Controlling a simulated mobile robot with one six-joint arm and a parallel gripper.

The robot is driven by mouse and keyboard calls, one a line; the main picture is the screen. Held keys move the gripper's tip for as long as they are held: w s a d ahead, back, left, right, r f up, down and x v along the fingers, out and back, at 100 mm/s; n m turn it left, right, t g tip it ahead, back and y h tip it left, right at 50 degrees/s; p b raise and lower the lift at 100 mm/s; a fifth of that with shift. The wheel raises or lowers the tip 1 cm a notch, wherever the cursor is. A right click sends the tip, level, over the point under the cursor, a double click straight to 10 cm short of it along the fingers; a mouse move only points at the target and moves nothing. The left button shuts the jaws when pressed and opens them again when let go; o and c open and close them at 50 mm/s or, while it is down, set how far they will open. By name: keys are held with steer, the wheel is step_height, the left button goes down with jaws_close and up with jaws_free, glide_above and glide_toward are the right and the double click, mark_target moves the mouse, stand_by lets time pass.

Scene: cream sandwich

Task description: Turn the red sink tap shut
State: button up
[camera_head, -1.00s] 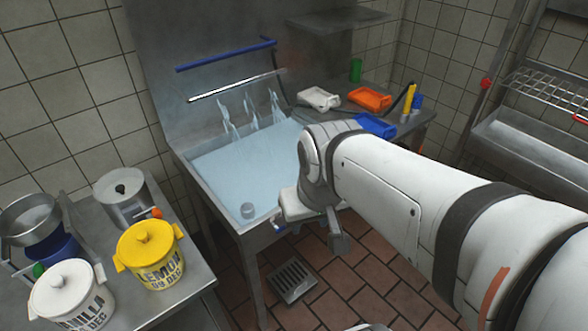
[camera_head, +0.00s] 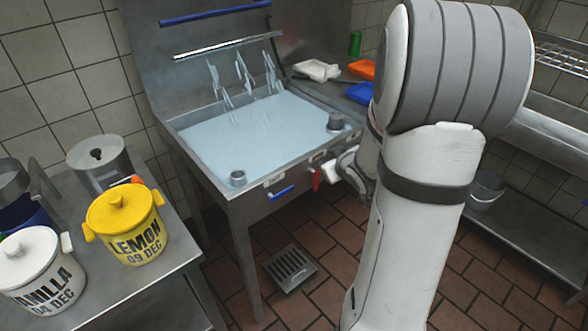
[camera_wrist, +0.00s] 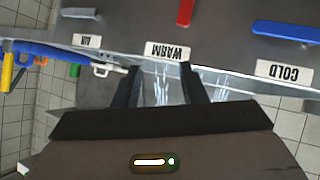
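The red tap handle (camera_head: 317,178) hangs on the front edge of the sink (camera_head: 240,183), beside the blue tap handle (camera_head: 282,193). In the wrist view the red handle (camera_wrist: 185,12) shows above the WARM label (camera_wrist: 167,51), and the blue handle (camera_wrist: 286,32) is over to the right near the COLD label. My gripper (camera_wrist: 159,68) has its two dark fingers apart, with nothing held between them. The red handle lies beyond the fingertips, apart from them. In the head view my arm hides most of the gripper. Water streams fall into the sink.
A yellow LEMON tub (camera_head: 127,228) and a white VANILLA tub (camera_head: 38,272) stand on the left counter. White, orange and blue trays lie behind the sink's right side. A grey bucket (camera_head: 486,190) sits on the right low shelf. A grate (camera_head: 290,268) is in the floor.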

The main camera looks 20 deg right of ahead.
mark_target(316, 188)
step_height(316, 188, down, 15)
steer(key=s+d+n+t+y+b, duration=0.1)
steer(key=s+d+t+y+b, duration=0.15)
steer(key=t+y+b, duration=0.4)
steer(key=shift+g+y, duration=0.25)
steer(key=shift+g, duration=0.3)
steer(key=b+x, duration=0.1)
steer(key=x, duration=0.2)
steer(key=a+x, duration=0.1)
steer(key=x, duration=0.3)
steer(key=shift+a+b, duration=0.15)
steer(key=shift+b, duration=0.25)
jaws_close()
